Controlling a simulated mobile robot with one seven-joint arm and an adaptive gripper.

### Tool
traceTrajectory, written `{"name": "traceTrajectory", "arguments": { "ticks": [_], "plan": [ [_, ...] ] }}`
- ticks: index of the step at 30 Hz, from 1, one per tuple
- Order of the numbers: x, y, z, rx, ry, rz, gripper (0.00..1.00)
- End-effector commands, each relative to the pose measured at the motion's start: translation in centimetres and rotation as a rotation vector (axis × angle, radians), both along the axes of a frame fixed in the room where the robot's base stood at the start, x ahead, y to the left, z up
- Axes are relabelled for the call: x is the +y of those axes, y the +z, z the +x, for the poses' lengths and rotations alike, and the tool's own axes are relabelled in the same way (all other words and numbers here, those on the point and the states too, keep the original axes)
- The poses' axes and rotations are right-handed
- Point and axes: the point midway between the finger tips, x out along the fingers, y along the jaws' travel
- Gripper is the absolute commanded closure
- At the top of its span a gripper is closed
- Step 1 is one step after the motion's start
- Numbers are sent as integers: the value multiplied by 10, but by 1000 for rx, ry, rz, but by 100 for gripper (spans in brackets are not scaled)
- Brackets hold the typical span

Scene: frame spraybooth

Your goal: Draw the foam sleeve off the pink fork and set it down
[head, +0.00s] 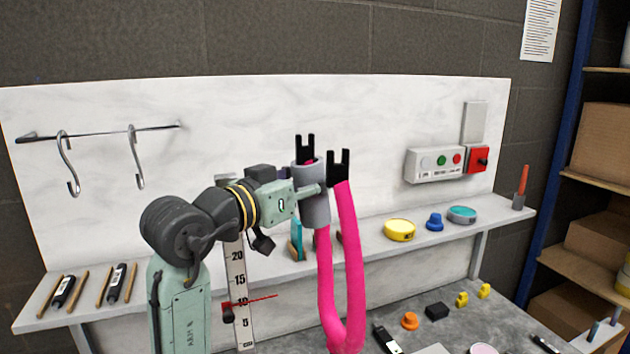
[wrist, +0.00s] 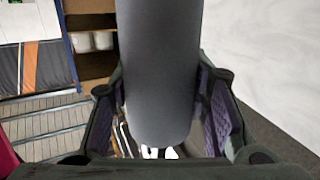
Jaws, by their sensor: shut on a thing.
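The pink fork (head: 354,260) stands with its two legs pointing up, each ending in a black forked tip. The grey foam sleeve (head: 315,209) is around the upper part of the left leg. Pink shows below it and a little at its top, under the black tip. My gripper (head: 311,190) is shut on the sleeve, coming from the left. In the wrist view the sleeve (wrist: 160,75) fills the space between my fingers (wrist: 163,105). The far side of the sleeve is hidden.
A shelf (head: 375,238) behind holds a yellow tin (head: 399,230), a blue knob (head: 434,222) and a teal tin (head: 462,214). The grey bench (head: 465,324) below carries several small parts. A ruler (head: 238,290) stands left of the fork. Hooks (head: 67,165) hang at upper left.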

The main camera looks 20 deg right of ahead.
Motion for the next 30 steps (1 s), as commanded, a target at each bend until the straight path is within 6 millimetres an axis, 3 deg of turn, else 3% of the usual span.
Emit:
{"name": "traceTrajectory", "arguments": {
  "ticks": [30],
  "plan": [
    [5,39,-1,-1,1,0,88]
  ]
}}
